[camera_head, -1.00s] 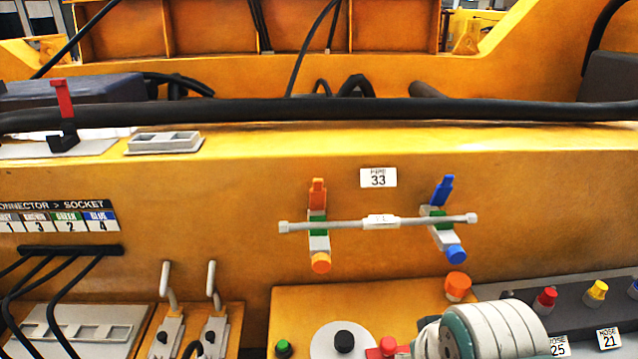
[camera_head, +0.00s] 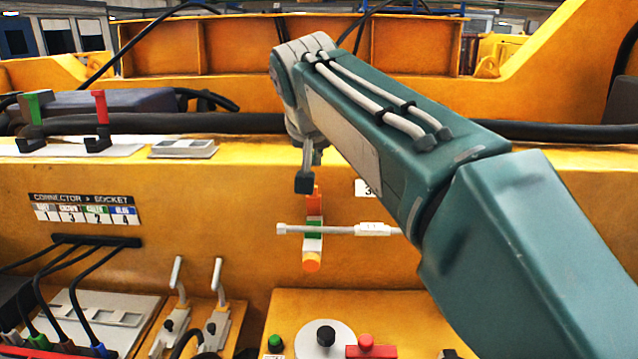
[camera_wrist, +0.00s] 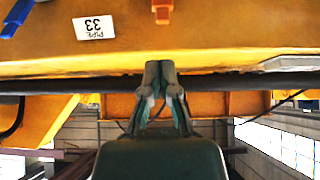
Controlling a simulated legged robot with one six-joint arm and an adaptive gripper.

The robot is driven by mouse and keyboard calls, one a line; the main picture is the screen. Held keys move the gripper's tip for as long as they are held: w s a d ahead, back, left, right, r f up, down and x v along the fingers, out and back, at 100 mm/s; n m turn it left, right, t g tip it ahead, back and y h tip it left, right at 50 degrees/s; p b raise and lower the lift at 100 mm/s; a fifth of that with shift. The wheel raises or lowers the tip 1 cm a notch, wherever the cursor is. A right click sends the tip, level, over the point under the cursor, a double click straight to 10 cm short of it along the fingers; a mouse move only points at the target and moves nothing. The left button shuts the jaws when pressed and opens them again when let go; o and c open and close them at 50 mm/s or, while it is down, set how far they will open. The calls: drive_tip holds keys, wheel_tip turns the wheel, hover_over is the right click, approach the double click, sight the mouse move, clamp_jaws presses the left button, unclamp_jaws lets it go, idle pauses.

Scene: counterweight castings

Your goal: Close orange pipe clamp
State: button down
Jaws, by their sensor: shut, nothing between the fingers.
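The orange pipe clamp has an orange lever (camera_head: 313,203) standing up above the pipe (camera_head: 340,230), a green and grey body, and an orange knob (camera_head: 311,262) below. My gripper (camera_head: 304,184) is shut and empty, pointing down just above the lever's top in the head view. I cannot tell whether it touches. In the upside-down wrist view, the shut fingers (camera_wrist: 159,66) are apart from the orange lever (camera_wrist: 162,11), which is cut by the top edge. The blue clamp is hidden behind my arm in the head view; its blue part (camera_wrist: 16,18) shows in the wrist view.
The yellow panel carries a pipe 33 label (camera_wrist: 94,28), partly hidden in the head view. A thick black hose (camera_head: 215,123) runs behind the panel's top edge. Two toggle levers (camera_head: 217,275) stand lower left; a red button (camera_head: 365,342) sits below.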

sight(315, 193)
drive_tip(key=x, duration=1)
drive_tip(key=shift+w+r, duration=0.25)
drive_tip(key=shift+a, duration=0.2)
